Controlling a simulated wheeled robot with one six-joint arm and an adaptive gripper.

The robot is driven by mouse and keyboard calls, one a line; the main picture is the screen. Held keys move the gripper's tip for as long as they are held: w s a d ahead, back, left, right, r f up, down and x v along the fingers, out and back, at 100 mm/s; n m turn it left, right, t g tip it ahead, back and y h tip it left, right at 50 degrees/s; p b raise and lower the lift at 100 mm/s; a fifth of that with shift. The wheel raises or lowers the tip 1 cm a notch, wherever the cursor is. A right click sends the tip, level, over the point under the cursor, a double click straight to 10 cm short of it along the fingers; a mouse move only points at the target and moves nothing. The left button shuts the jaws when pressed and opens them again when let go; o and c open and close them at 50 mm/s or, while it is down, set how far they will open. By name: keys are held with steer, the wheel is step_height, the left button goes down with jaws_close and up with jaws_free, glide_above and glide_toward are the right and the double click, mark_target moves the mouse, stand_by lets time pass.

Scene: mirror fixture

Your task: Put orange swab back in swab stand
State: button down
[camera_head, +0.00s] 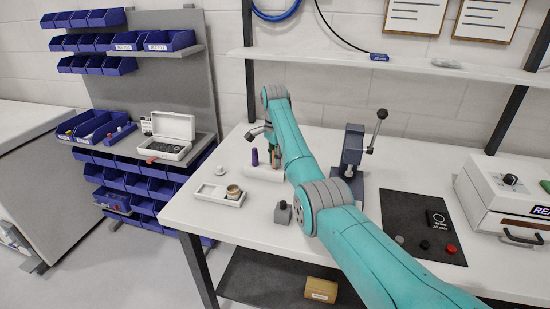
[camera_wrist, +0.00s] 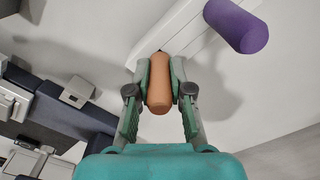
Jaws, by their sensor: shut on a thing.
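The orange swab (camera_wrist: 159,92) is between the fingertips of my gripper (camera_wrist: 160,84) in the wrist view, and the gripper is shut on it. The white swab stand (camera_wrist: 180,31) lies just behind the orange swab's far end. I cannot tell whether that end is in the stand. The purple swab (camera_wrist: 238,25) stands at the stand's other part, apart from my fingers. In the head view the white stand (camera_head: 258,173) is on the workbench, with the purple swab (camera_head: 255,157) upright in it. My arm partly hides the gripper and the stand's right end there.
A small tray (camera_head: 211,195) with a round container and a grey block (camera_head: 283,213) sit in front of the stand. A lever press (camera_head: 352,160) stands to the right of my arm. A dark mat (camera_head: 408,215) with small parts lies further right. Blue bins fill the left rack.

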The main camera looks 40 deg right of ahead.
steer(key=shift+f, duration=0.2)
steer(key=c, duration=1)
jaws_free()
steer(key=shift+r, duration=3.75)
